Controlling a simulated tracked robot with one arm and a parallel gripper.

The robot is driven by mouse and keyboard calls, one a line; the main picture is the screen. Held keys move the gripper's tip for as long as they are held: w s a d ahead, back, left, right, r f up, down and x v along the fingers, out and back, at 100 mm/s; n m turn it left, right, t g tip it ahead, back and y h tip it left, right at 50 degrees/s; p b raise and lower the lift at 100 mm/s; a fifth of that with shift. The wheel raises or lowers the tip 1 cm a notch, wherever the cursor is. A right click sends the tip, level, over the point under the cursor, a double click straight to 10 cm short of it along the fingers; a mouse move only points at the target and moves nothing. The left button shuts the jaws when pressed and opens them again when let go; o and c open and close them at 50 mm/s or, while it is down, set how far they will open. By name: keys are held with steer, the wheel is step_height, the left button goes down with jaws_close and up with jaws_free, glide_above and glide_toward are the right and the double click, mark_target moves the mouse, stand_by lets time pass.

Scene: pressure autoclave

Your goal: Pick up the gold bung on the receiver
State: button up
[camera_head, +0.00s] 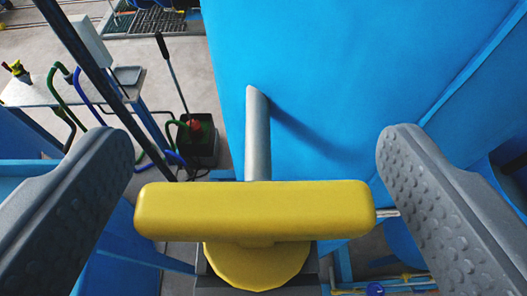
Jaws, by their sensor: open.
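The gold bung (255,210) is at the lower middle of the head camera view. It has a wide yellow crossbar handle with a round yellow body (255,264) below it. A grey block partly shows beneath the round body; I cannot tell whether it is the receiver. My gripper (256,160) is open, with one grey studded finger on the left and one on the right. The bung's crossbar lies between the two fingers, with a gap at the right end and a small gap at the left end.
A grey cylindrical post (257,135) stands just beyond the crossbar, in front of a large blue surface (340,70). At the left are a table (45,92) with green and blue hoses, a dark diagonal pole (85,62) and a black box (203,140) on the floor.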

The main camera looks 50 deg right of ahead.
steer(key=shift+x, duration=0.85)
steer(key=shift+r, duration=0.1)
steer(key=c, duration=1.1)
steer(key=shift+r, duration=0.1)
